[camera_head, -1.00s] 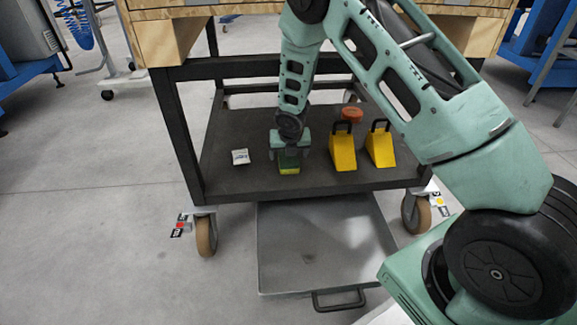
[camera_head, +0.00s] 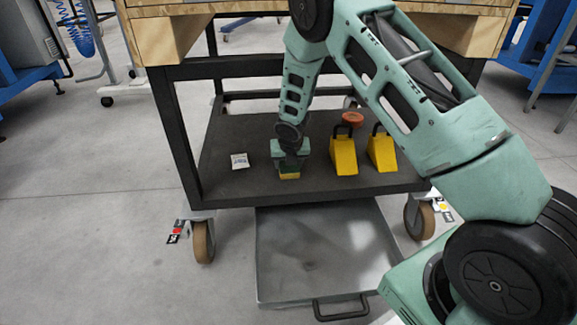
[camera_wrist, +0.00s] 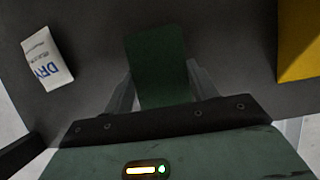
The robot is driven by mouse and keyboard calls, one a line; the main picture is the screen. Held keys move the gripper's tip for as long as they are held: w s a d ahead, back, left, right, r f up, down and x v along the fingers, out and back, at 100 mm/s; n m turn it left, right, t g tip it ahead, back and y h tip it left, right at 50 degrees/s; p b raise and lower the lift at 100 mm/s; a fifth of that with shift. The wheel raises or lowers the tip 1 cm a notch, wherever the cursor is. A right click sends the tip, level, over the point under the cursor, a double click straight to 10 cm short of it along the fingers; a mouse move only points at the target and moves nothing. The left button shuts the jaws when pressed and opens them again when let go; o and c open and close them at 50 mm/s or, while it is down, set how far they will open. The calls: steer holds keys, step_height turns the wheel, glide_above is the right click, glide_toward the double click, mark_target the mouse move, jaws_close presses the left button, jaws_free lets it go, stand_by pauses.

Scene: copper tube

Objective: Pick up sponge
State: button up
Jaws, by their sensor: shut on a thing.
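The sponge (camera_head: 290,177) shows as a small yellow and green block under my gripper, near the front of the dark cart shelf. In the wrist view its dark green top face (camera_wrist: 158,58) lies between the two fingers. My gripper (camera_head: 290,170) points down and is shut on the sponge, also seen in the wrist view (camera_wrist: 161,88), with a finger on either side. The gripper body hides part of the sponge. I cannot tell whether its underside touches the shelf.
A white packet with "DRY" print (camera_head: 240,161) lies left of the sponge. Two yellow wedges (camera_head: 344,158) (camera_head: 382,154) with black handles stand to the right, with a red round object (camera_head: 353,118) behind. A grey tray (camera_head: 325,250) sits on the floor below the shelf (camera_head: 228,180).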

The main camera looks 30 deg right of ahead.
steer(key=shift+r, duration=0.15)
step_height(320, 180, up, 3)
steer(key=p, duration=0.3)
steer(key=shift+r, duration=0.1)
steer(key=shift+s+a+r+p, duration=0.15)
steer(key=shift+s+r+p, duration=0.05)
steer(key=shift+r+p, duration=0.15)
steer(key=s+a+p, duration=0.2)
steer(key=s+a, duration=0.1)
steer(key=s, duration=0.5)
steer(key=s+a+p, duration=0.2)
steer(key=s+a, duration=0.1)
steer(key=s, duration=0.5)
steer(key=shift+a+f, duration=0.3)
steer(key=shift+s, duration=0.1)
steer(key=o, duration=0.4)
steer(key=shift+c, duration=1.3)
